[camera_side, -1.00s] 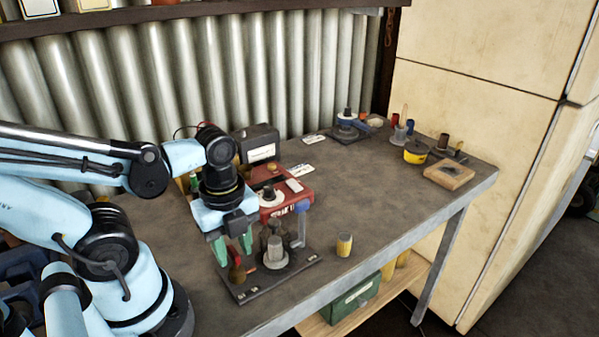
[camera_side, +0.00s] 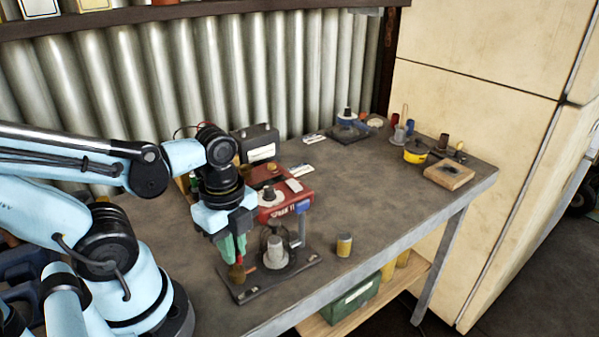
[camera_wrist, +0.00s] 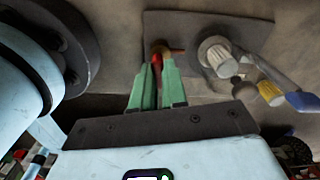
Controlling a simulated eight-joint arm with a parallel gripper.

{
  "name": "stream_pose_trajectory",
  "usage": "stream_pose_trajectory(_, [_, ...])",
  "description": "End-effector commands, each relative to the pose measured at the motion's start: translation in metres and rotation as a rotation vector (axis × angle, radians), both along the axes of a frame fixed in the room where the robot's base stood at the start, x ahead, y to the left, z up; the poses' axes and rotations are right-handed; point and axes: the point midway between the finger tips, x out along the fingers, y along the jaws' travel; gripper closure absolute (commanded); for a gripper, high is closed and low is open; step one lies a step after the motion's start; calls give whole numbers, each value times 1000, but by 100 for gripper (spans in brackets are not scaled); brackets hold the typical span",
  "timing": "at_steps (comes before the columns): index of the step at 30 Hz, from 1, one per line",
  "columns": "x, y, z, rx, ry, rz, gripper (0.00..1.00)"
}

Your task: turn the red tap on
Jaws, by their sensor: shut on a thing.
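The red tap (camera_side: 237,273) stands near the left end of a dark baseplate (camera_side: 262,279). In the wrist view its red part (camera_wrist: 157,61) shows between my green fingertips, with a brown piece (camera_wrist: 175,50) pointing right. My gripper (camera_side: 233,257) comes down on it from above and is shut on it. In the wrist view my gripper (camera_wrist: 157,72) covers part of the tap, so how far its handle is turned is hard to tell.
A grey ribbed knob (camera_side: 275,253) and a blue-topped lever (camera_side: 302,225) stand on the plate, right of the tap. A yellow-banded can (camera_side: 344,245) stands right of the plate. A red box (camera_side: 285,200) is behind. The bench's middle right is clear.

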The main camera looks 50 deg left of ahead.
Motion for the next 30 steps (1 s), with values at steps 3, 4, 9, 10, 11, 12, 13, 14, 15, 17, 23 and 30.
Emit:
stream_pose_trajectory(3, [0,0,0,0,0,108,100])
stream_pose_trajectory(4, [0,0,0,0,0,137,100])
stream_pose_trajectory(9, [0,0,0,0,0,298,100])
stream_pose_trajectory(10, [0,0,0,0,0,327,100])
stream_pose_trajectory(11, [0,0,0,0,0,356,100])
stream_pose_trajectory(12, [0,0,0,0,0,393,100])
stream_pose_trajectory(13, [0,0,0,0,0,422,100])
stream_pose_trajectory(14, [0,0,0,0,-1,451,100])
stream_pose_trajectory(15, [0,0,0,1,0,488,100])
stream_pose_trajectory(17, [0,0,0,1,0,545,100])
stream_pose_trajectory(23, [0,0,0,1,-1,735,100])
stream_pose_trajectory(30, [0,0,0,1,0,959,100])
